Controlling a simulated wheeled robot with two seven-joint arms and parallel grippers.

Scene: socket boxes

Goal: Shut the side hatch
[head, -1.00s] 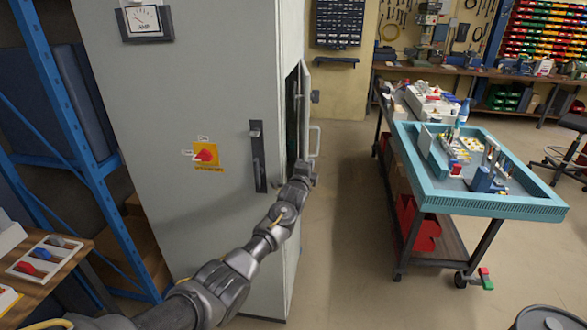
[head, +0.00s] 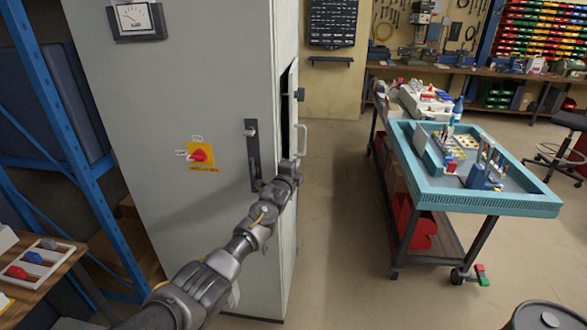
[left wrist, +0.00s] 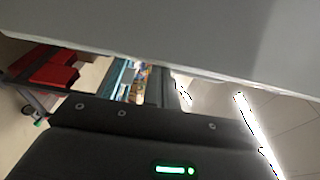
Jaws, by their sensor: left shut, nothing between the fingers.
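The grey side hatch (head: 294,112) is on the right side of the tall grey cabinet (head: 205,90). It stands slightly ajar, with a narrow dark gap along its near edge. Its pale bar handle (head: 303,140) faces right. My left gripper (head: 294,165) is shut and empty, at the hatch's lower part just below the handle; I cannot tell whether it touches. In the left wrist view a grey panel (left wrist: 200,35) fills the top, close to the dark gripper body, and the fingertips are hidden. My right gripper is not in view.
The cabinet front has a black handle (head: 253,155) and a red switch (head: 199,153). A blue rack (head: 62,110) stands at left. A teal-topped cart (head: 480,205) with parts stands at right. Floor between cabinet and cart (head: 345,220) is clear.

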